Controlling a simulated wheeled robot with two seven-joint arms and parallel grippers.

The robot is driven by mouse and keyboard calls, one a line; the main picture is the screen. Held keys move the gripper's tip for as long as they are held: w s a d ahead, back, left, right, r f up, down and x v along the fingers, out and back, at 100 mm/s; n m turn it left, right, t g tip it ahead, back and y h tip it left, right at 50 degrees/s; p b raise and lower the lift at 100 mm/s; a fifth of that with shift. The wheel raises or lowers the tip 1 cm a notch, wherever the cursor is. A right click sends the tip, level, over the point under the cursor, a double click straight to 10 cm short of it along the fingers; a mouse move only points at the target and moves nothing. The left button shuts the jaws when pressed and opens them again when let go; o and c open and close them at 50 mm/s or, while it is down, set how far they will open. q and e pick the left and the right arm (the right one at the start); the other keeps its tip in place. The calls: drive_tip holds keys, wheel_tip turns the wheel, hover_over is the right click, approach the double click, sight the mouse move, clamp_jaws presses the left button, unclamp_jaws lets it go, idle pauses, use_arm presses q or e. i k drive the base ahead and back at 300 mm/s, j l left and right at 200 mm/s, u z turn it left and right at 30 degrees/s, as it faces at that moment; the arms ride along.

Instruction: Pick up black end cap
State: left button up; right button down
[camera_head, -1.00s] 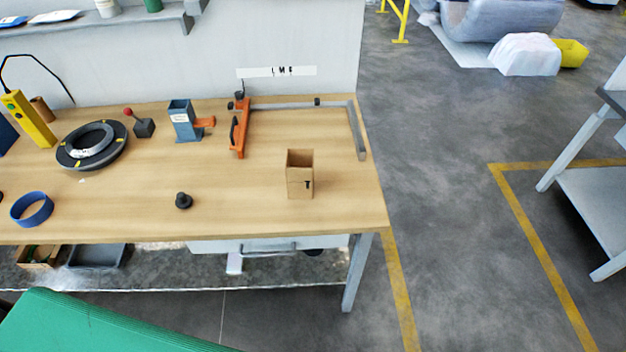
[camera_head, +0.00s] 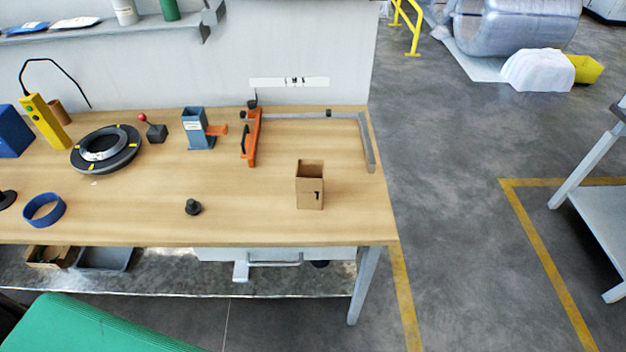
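A small black end cap (camera_head: 193,207) sits on the wooden table (camera_head: 250,222) near its front edge, left of an open cardboard box (camera_head: 310,186). It looks like a wide base with a narrower top. Nothing touches it. Neither of my grippers shows in the head view, so their state and their distance from the cap are hidden.
Left of the cap are a blue ring (camera_head: 44,210) and a black coil (camera_head: 105,150). Behind it stand a red-knobbed lever (camera_head: 153,131), a blue-grey dispenser (camera_head: 197,129) and an orange-handled frame (camera_head: 251,137). A green surface (camera_head: 95,328) fills the lower left.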

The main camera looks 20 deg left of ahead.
sight(193, 207)
drive_tip(key=u, duration=1.4)
